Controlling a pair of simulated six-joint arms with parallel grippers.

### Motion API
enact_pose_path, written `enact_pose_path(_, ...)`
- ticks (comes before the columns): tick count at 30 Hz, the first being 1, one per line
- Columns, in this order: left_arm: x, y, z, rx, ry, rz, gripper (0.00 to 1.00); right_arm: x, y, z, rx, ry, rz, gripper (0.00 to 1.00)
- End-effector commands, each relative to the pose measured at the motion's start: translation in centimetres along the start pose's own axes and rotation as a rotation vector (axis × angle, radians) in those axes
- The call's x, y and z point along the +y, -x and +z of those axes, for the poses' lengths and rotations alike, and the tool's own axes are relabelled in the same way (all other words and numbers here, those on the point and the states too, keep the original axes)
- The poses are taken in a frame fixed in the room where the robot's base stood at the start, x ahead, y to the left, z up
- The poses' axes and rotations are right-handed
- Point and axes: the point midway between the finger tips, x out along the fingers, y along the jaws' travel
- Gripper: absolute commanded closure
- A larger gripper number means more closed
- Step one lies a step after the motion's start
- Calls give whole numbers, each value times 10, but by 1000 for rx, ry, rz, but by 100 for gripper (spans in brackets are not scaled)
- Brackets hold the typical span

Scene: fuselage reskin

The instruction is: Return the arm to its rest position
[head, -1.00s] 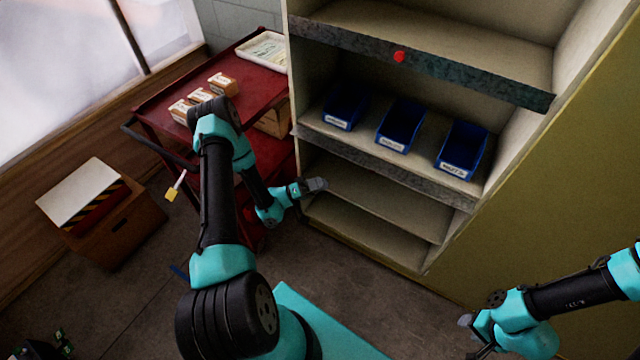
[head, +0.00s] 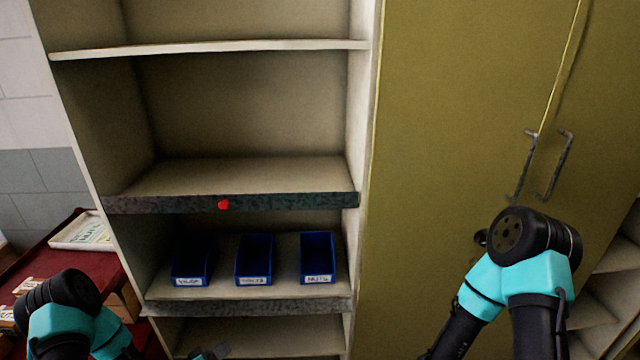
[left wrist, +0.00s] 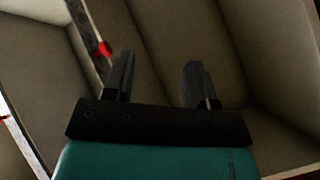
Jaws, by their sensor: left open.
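My left arm enters the head view at the lower left. Only the tip of my left gripper (head: 210,353) shows, at the bottom edge in front of the lower shelf. In the left wrist view my left gripper (left wrist: 158,80) is open, with its two dark fingers apart and nothing between them. Pale shelf panels fill the background there. My right arm (head: 520,270) stands at the lower right, in front of the cabinet. I do not see its gripper.
An open shelf unit (head: 250,180) holds three blue bins (head: 254,260). A red knob (head: 223,205) sits on the shelf edge above them and also shows in the left wrist view (left wrist: 104,48). An olive cabinet (head: 440,130) stands right. A red cart (head: 85,265) stands left.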

Motion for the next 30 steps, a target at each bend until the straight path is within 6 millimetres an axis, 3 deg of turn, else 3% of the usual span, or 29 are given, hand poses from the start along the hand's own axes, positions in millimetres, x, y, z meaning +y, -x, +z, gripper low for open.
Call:
enact_pose_path(4, 5, -8, 23, -126, -37, -192, 48, 0, 0, 0, 0, 0, 0, 57)
enact_pose_path(8, 11, -2, 48, -255, -53, -353, 48, 0, 0, 0, 0, 0, 0, 57)
enact_pose_path(14, 35, 25, 91, -485, -47, -563, 48, 0, 0, 0, 0, 0, 0, 57)
enact_pose_path(21, 81, 72, 138, -754, 9, -736, 48, 0, 0, 0, 0, 0, 0, 57)
enact_pose_path(25, 97, 88, 151, -828, 37, -774, 48, 0, 0, 0, 0, 0, 0, 57)
enact_pose_path(30, 101, 92, 154, -847, 45, -783, 48, 0, 0, 0, 0, 0, 0, 57)
